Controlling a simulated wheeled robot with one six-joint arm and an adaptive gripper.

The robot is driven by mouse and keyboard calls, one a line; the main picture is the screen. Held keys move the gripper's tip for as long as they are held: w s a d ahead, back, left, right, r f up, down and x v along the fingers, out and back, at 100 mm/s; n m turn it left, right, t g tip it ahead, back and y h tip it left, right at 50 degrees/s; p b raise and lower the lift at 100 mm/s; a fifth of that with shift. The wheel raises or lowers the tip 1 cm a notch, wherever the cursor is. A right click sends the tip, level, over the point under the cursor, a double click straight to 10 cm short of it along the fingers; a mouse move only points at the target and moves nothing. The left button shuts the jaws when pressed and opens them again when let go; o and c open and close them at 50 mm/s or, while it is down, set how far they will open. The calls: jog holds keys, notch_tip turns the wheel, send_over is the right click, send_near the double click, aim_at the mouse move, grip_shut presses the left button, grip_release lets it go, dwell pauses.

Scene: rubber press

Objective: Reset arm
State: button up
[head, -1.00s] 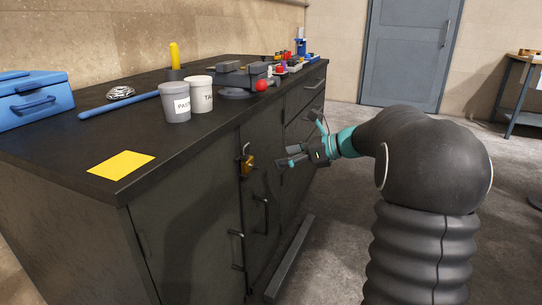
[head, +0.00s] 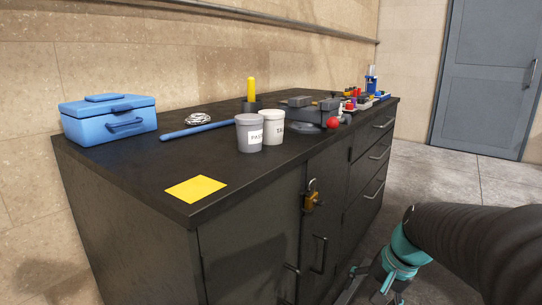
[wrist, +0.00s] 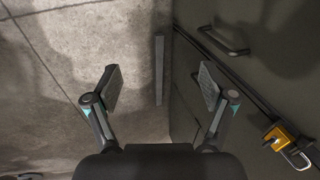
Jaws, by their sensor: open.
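My arm is at the lower right of the head view, in front of the dark cabinet (head: 240,255). My gripper (head: 358,282) hangs low beside the cabinet front, partly cut off by the bottom edge. In the wrist view, my gripper (wrist: 160,88) is open, with its two fingers spread wide and nothing between them. Grey floor and the cabinet front lie beyond the fingers.
A brass padlock (head: 312,200) hangs on the cabinet door, right of the fingers in the wrist view (wrist: 280,138). The top holds a blue toolbox (head: 108,118), two cups (head: 249,133) (head: 272,126), a yellow sheet (head: 196,188) and a press (head: 308,110). Floor to the right is clear.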

jog(key=s+a+r+n+t+h, duration=0.1)
jog(key=s+a+r+n, duration=0.1)
jog(key=s, duration=0.4)
jog(key=s+a+r+n+t+h, duration=0.1)
jog(key=s+a+r+n+t, duration=0.1)
jog(key=s+n, duration=0.3)
jog(key=shift+s+a+h, duration=0.4)
jog(key=shift+s+a, duration=0.05)
jog(key=shift+s, duration=0.8)
jog(key=shift+r, duration=0.1)
